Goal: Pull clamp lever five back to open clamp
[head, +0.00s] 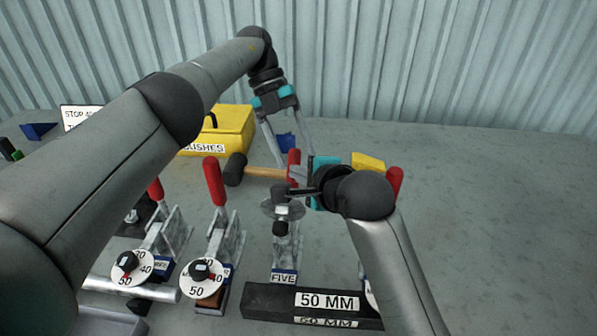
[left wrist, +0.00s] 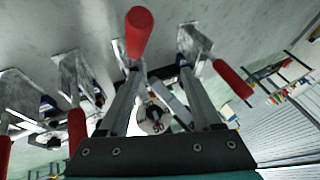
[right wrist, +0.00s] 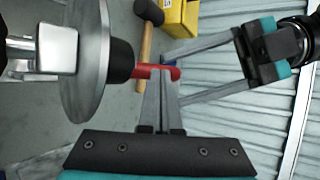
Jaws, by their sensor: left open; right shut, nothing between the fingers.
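Clamp five carries a blue-and-white FIVE label (head: 284,277) at the front of its metal base in the head view. A red lever handle (head: 293,160) stands behind it and shows close up in the left wrist view (left wrist: 139,33). My left gripper (head: 291,152) is open, reaching down from behind, with its fingers near this handle. My right gripper (head: 297,174) comes in from the right, shut and empty. In the right wrist view its fingertips (right wrist: 164,74) overlap the red handle (right wrist: 174,73); I cannot tell if they touch. A round metal disc (right wrist: 88,60) sits beside them.
Other red-handled clamps (head: 214,182) stand to the left, with white dials in front. A hammer (head: 262,173) and a yellow box (head: 236,123) lie behind. A 50 MM block (head: 270,300) sits in front.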

